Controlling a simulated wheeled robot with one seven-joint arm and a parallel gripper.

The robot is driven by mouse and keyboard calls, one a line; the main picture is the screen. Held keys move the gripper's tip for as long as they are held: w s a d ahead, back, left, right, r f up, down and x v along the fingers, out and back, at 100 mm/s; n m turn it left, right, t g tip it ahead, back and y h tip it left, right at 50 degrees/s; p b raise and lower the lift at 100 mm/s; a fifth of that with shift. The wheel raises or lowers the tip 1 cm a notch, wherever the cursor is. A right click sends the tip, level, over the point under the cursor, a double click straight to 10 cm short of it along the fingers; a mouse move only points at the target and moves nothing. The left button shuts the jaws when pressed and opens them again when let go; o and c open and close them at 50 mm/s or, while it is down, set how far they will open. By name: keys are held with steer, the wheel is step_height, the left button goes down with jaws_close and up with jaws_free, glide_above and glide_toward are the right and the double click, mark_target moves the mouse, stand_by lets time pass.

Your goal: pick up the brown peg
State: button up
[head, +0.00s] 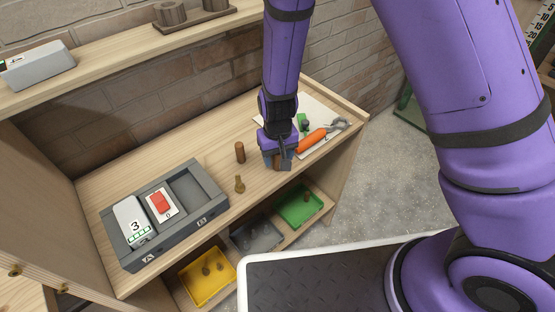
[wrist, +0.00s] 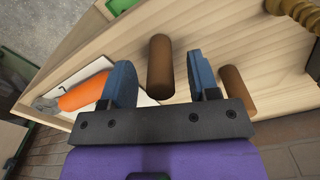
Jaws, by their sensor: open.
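Two upright brown pegs stand on the wooden bench. One brown peg (wrist: 160,62) shows between my fingers in the wrist view; in the head view only a bit of it shows at the fingers (head: 277,162). The other brown peg (head: 240,152) stands to the left of my gripper in the head view; it also shows just outside the right finger in the wrist view (wrist: 238,90). My gripper (head: 278,160) is open, with its blue fingers (wrist: 162,80) on either side of the first peg. I cannot tell whether they touch it.
A brass peg (head: 239,184) stands near the bench's front edge. A grey two-compartment tray (head: 148,258) is at left. Yellow (head: 190,293), grey and green bins (head: 289,217) sit below.

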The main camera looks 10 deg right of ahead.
steer(key=shift+f, duration=0.65)
steer(key=shift+c, duration=0.4)
steer(key=c, duration=0.9)
steer(key=shift+r, duration=0.1)
